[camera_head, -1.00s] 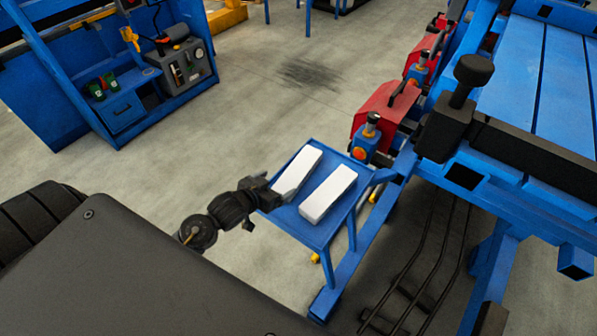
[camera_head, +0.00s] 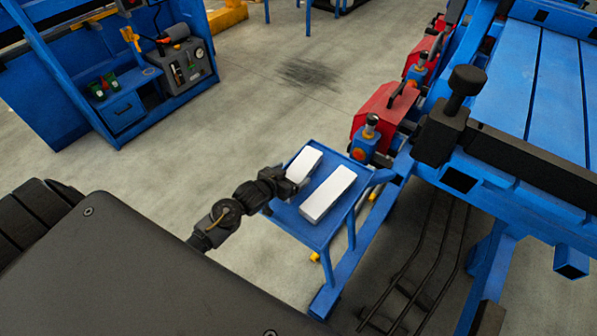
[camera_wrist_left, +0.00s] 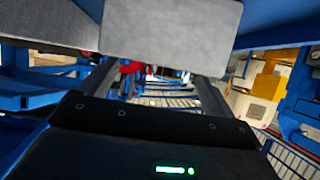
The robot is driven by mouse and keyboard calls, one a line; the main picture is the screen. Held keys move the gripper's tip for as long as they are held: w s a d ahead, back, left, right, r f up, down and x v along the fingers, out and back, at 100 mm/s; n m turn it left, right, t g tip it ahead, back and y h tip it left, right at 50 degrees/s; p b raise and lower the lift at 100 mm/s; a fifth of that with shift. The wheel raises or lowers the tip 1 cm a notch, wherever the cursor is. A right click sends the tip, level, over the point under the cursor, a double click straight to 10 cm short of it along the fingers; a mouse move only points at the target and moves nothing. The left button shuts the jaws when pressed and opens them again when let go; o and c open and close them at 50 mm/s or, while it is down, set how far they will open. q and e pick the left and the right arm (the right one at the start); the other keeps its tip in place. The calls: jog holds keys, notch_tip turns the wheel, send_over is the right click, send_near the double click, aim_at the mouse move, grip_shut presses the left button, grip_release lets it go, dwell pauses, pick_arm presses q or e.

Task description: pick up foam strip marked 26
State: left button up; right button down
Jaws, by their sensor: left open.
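Two white foam strips lie side by side on a small blue tray stand (camera_head: 311,230) in the head view, a left strip (camera_head: 304,163) and a right strip (camera_head: 328,194). No number is readable on either, so I cannot tell which is 26. My left gripper (camera_head: 289,189) is at the near end of the left strip and hides part of it. In the left wrist view the gripper (camera_wrist_left: 155,85) has its fingers apart, with a grey-looking block (camera_wrist_left: 170,26) at the top, between and beyond them. Contact cannot be told. My right gripper is not in view.
A blue frame with a slatted table (camera_head: 545,80) stands at the right, with red units (camera_head: 385,108) beside the tray. A blue workbench (camera_head: 125,112) is at the back left. The floor between is clear.

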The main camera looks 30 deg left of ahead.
aim_at(298, 170)
pick_arm(q)
jog(key=x, duration=0.3)
jog(key=shift+w, duration=0.2)
jog(key=shift+s, duration=0.1)
jog(key=c, duration=1.1)
